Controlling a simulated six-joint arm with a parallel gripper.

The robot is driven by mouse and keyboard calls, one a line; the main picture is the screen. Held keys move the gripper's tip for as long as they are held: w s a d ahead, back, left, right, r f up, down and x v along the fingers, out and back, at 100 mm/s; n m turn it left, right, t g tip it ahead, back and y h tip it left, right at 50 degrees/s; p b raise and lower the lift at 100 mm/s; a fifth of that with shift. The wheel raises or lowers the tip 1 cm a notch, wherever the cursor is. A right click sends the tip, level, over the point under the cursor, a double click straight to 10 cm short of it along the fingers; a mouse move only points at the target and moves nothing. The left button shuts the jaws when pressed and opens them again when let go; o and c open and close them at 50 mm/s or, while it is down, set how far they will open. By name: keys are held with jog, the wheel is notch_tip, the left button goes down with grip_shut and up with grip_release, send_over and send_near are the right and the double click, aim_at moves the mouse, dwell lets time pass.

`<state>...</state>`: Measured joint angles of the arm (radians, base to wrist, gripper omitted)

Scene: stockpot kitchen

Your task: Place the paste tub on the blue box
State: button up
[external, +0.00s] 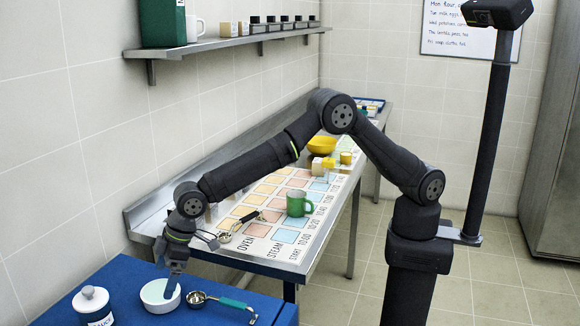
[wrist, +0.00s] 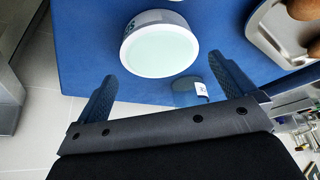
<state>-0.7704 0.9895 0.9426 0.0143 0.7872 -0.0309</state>
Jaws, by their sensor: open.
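The paste tub appears to be the round white tub with a pale green top (external: 160,295). It stands upright on the blue box (external: 120,277) at the lower left of the external view. In the wrist view the tub (wrist: 160,42) is just beyond my fingertips, with blue surface (wrist: 80,45) around it. I cannot tell whether a finger touches the tub.
A white lidded jar (external: 92,304) stands left of the tub. A metal scoop with a green handle (external: 225,301) lies to its right. Behind is a metal counter with a coloured chart, a green mug (external: 299,203) and a yellow bowl (external: 322,145). A wall shelf (external: 230,41) is above.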

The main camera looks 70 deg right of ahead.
aim_at(160, 290)
jog(key=v, duration=0.7)
jog(key=x, duration=1.2)
jog(key=shift+r, duration=1.2)
jog(key=shift+f, duration=0.15)
